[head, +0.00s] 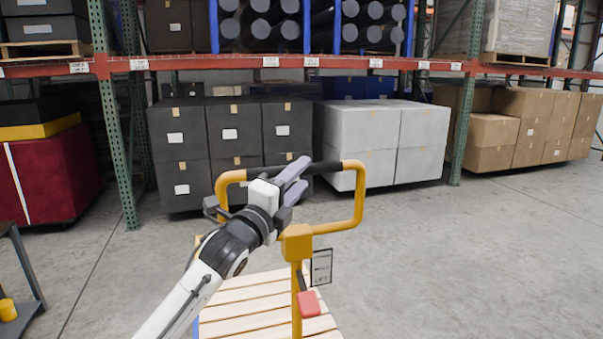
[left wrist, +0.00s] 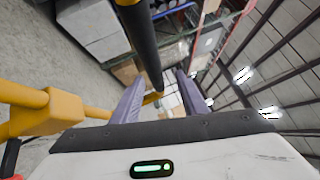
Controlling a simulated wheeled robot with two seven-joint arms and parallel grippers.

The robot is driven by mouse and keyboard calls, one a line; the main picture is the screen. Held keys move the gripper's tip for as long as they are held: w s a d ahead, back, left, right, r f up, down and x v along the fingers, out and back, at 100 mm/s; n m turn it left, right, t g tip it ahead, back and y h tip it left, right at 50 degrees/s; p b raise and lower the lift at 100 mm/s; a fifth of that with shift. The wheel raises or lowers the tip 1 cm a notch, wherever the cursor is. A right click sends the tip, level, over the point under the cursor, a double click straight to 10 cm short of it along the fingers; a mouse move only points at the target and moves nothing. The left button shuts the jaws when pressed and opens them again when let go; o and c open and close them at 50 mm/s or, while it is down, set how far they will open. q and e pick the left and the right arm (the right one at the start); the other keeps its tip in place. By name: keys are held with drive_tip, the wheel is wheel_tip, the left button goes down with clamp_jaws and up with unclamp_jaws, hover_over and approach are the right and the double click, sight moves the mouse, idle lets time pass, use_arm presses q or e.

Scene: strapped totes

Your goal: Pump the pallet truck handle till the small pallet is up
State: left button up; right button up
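The pallet truck handle (head: 360,195) is a yellow loop with a black grip (head: 325,169) along its top, on a yellow post. A red piece (head: 309,304) sits on the post. The small pallet (head: 250,305) has pale wooden slats and lies below the handle; its height off the floor is hard to tell. My left gripper (head: 296,180) is at the black grip, its two fingers apart. In the left wrist view the black grip (left wrist: 142,40) runs between the open fingers' directions; contact cannot be told. My right gripper is not in view.
Racking with a red beam (head: 300,63) stands behind, with black boxes (head: 236,140), white boxes (head: 380,135) and brown cartons (head: 535,125) below. A dark red load (head: 55,175) is at left. Concrete floor (head: 480,260) is clear at right.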

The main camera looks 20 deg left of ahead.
use_arm(q)
drive_tip(key=shift+w+d+r, duration=0.15)
drive_tip(key=shift+w, duration=0.45)
